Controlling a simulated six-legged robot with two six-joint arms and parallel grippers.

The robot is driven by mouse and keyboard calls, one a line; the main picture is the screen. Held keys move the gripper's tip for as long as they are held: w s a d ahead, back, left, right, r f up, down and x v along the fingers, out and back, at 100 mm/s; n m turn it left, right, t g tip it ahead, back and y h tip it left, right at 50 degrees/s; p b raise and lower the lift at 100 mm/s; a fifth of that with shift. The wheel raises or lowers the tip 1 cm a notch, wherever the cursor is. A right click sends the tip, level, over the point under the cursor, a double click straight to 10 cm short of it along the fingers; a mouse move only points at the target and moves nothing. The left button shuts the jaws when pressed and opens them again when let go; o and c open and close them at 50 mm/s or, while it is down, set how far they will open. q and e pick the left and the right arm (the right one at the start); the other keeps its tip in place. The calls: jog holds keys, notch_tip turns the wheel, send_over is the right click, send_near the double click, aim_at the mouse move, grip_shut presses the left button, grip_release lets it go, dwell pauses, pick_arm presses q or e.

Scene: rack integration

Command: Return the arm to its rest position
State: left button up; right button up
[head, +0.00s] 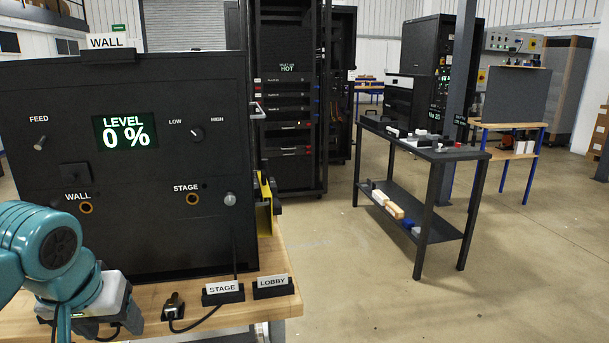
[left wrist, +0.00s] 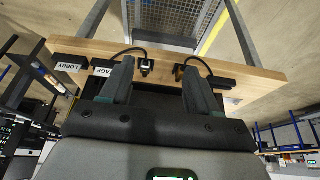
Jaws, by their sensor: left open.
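My left arm comes in at the lower left of the head view, teal with a pale wrist body. My left gripper (left wrist: 157,88) shows in the left wrist view with its two dark fingers apart and nothing between them. In the head view its wrist end (head: 98,298) is low in front of the black panel (head: 130,230), over the wooden bench; its fingertips are hard to make out there. The panel's screen reads LEVEL 0 %. My right gripper is in neither view.
A cable connector (head: 173,303) and holders labelled STAGE (head: 222,298) and LOBBY (head: 273,290) stand along the front of the wooden bench (head: 250,317). A dark rack (head: 290,110) stands behind. A black two-level table (head: 425,150) is at right, with open floor between.

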pick_arm(q)
jog(key=w+d+f+m+g+h+p, duration=0.15)
jog(key=d+f, duration=0.35)
jog(key=f, duration=0.6)
jog(key=w+d+f+m+g+h+p, duration=0.15)
jog(key=d+f, duration=0.35)
jog(key=f, duration=0.5)
jog(key=s+d+f+n+h+p, duration=0.1)
jog(key=s+d+f+p, duration=0.1)
jog(key=s+f, duration=0.7)
jog(key=s+d+f+n+g+p, duration=0.1)
jog(key=s+d+f+p, duration=0.2)
jog(key=s+f, duration=0.6)
jog(key=shift+s+d+f+n+h, duration=0.2)
jog(key=shift+s+d+n+h, duration=0.15)
jog(key=shift+d, duration=0.4)
jog(key=shift+w, duration=0.15)
jog(key=c, duration=0.3)
jog(key=shift+c, duration=0.2)
jog(key=shift+a, duration=0.1)
